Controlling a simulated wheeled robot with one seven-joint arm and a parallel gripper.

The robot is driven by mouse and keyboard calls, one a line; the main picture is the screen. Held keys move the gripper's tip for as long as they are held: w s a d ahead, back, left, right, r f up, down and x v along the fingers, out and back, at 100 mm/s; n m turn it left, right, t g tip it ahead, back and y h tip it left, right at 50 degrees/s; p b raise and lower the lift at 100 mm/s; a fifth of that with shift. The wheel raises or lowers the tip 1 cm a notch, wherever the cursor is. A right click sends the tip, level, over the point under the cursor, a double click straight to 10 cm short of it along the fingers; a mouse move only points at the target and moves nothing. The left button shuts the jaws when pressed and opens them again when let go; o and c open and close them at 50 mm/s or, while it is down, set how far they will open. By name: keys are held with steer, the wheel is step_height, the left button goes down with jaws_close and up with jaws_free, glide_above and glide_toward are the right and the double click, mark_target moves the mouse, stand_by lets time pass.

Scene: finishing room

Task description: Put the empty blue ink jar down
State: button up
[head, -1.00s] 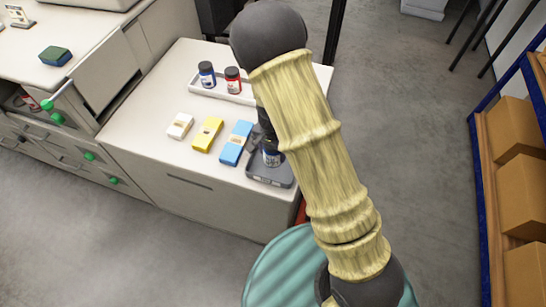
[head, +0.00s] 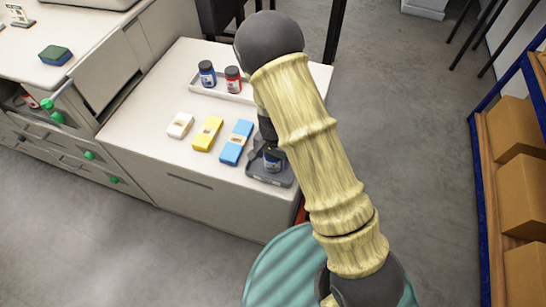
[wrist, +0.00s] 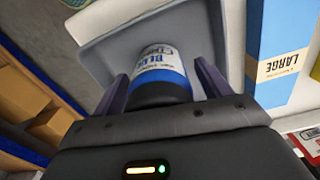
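The blue ink jar (head: 271,163) stands in the small grey tray (head: 284,182) at the counter's near right corner. In the wrist view the jar (wrist: 160,74), with a blue and white label and dark cap, shows between the two fingers of my gripper (wrist: 163,70). The fingers are spread around it, with a narrow gap showing at the sides. The grey tray (wrist: 100,60) lies beneath it. In the head view my gripper (head: 268,151) reaches down over the tray, and my arm hides part of the counter. The jar's contents cannot be seen.
A blue box (head: 237,143) stands close left of the tray, with a yellow box (head: 208,134) and a white box (head: 180,125) further left. Behind, a white tray (head: 212,90) holds a blue-labelled jar (head: 207,74) and a red-labelled jar (head: 233,79). The counter's front left is clear.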

steer(key=shift+r, duration=0.1)
step_height(320, 180, up, 12)
steer(key=shift+r, duration=0.1)
stand_by(0.5)
stand_by(0.6)
steer(key=s+d+r+n+t, duration=0.2)
steer(key=s+d+r+n, duration=0.3)
steer(key=s+d+r, duration=0.4)
steer(key=s+d, duration=0.2)
steer(key=d, duration=0.3)
steer(key=shift+s+r+n+t, duration=0.3)
steer(key=shift+s+n, duration=0.1)
